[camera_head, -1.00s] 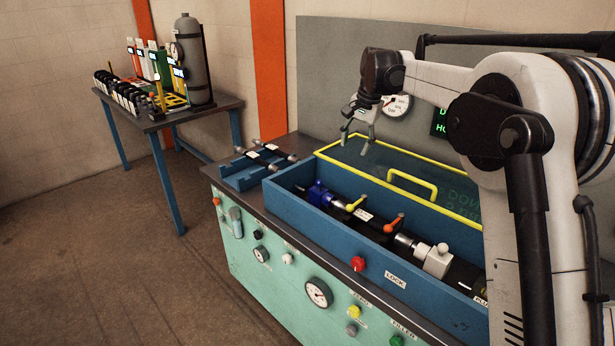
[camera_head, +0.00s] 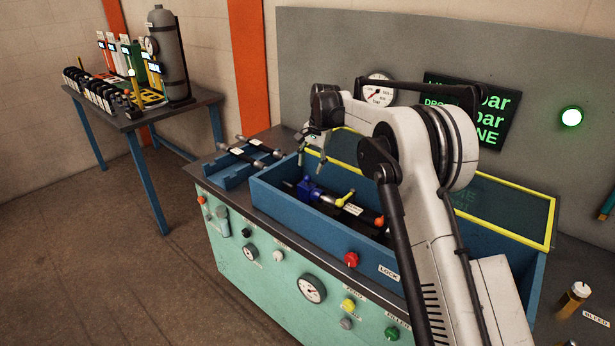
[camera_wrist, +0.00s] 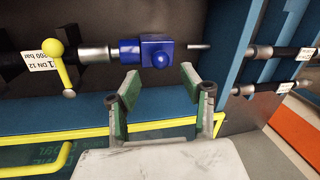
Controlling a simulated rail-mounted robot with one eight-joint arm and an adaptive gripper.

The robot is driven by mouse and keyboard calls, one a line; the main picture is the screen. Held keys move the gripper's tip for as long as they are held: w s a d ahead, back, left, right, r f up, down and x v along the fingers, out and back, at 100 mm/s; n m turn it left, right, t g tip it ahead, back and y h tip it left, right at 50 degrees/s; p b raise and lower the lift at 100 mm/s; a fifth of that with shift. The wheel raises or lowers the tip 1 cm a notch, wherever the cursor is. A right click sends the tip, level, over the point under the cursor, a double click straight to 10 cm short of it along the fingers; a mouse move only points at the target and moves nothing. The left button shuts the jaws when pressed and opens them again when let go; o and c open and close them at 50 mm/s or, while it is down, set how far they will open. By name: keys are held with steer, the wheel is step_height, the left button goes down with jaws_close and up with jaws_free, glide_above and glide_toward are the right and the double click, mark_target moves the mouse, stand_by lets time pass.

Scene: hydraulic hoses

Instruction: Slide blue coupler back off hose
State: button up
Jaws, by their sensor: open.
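The blue coupler (camera_head: 308,188) sits at the left end of the hose line inside the blue trough. It also shows in the wrist view (camera_wrist: 160,52), a blue block with a round knob, beside a silver fitting (camera_wrist: 96,55) on the black hose. A thin metal stub (camera_wrist: 197,46) shows on its other side. My gripper (camera_head: 313,158) hangs above the trough near the coupler. In the wrist view my gripper (camera_wrist: 160,82) has its two green-lined fingers apart and empty, their tips just short of the coupler.
A yellow-handled valve (camera_wrist: 62,65) stands on the line beside the fitting. The blue trough (camera_head: 290,205) has walls around the line. A yellow-framed cover (camera_head: 500,238) is behind it. A blue rack with spare hoses (camera_head: 240,165) lies to the left. A side table (camera_head: 190,115) stands farther back.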

mark_target(308, 176)
steer(key=shift+w+a+f, duration=0.1)
steer(key=shift+a+f, duration=0.1)
steer(key=shift+f, duration=0.75)
steer(key=shift+w+a+f, duration=0.1)
steer(key=shift+a+f, duration=0.05)
steer(key=shift+f, duration=0.85)
steer(key=shift+w+a+f, duration=0.1)
steer(key=shift+a+f, duration=0.1)
steer(key=shift+f, duration=0.75)
jaws_close()
